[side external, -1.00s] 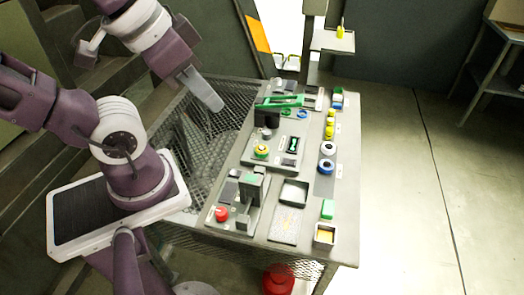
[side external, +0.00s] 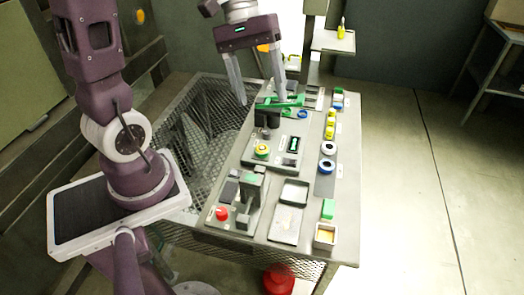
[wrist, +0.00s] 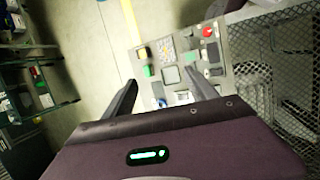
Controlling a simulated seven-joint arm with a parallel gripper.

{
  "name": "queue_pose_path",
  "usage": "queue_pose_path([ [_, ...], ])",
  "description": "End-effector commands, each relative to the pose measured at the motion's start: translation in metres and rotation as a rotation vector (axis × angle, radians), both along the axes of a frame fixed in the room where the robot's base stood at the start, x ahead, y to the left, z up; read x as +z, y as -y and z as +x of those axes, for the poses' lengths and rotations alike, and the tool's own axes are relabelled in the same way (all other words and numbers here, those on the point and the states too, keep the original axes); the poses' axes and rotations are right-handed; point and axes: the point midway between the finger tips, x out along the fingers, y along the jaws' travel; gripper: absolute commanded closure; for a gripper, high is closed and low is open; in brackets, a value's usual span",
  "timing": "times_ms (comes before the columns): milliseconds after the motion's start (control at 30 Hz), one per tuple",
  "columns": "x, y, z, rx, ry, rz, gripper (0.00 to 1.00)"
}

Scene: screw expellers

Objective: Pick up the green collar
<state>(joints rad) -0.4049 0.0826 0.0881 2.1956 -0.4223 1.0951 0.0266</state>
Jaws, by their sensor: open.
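A small green ring (side external: 287,113), which looks like the green collar, lies on the far part of the workbench (side external: 345,235), just left of a blue ring (side external: 302,114). A green lever-like bar (side external: 285,102) stands beside it and partly crowds it in the side view. My gripper (side external: 260,100) is open and empty, its two long grey fingers pointing down above the far left part of the bench. In the wrist view my gripper (wrist: 162,92) has its fingers spread wide, with the bench between and beyond them. I cannot make out the green ring clearly there.
A grey press (side external: 250,190) and a red button (side external: 222,214) stand at the near left of the bench. Yellow, white and blue parts line its right side, with a green block (side external: 328,208) nearby. A post with a small shelf (side external: 335,42) rises at the back.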

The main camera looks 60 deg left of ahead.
Motion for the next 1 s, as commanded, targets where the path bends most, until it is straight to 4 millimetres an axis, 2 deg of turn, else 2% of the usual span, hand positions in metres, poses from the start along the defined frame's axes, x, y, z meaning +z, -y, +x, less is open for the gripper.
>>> queue_pose_path([
  [33,-0.02,-0.019,0.017,0.109,-0.08,-0.09,0.34],
  [100,-0.049,-0.048,0.039,0.269,-0.171,-0.225,0.34],
  [167,-0.079,-0.075,0.052,0.41,-0.24,-0.342,0.34],
  [200,-0.102,-0.094,0.058,0.506,-0.28,-0.419,0.34],
  [333,-0.181,-0.149,0.059,0.797,-0.378,-0.654,0.34],
  [400,-0.219,-0.169,0.052,0.921,-0.408,-0.754,0.34],
  [500,-0.258,-0.185,0.04,1.042,-0.431,-0.851,0.34],
  [600,-0.276,-0.19,0.034,1.1,-0.44,-0.897,0.34],
  [667,-0.281,-0.187,0.035,1.11,-0.442,-0.906,0.34],
  [1000,-0.299,-0.142,0.066,1.107,-0.444,-0.904,0.34],
])
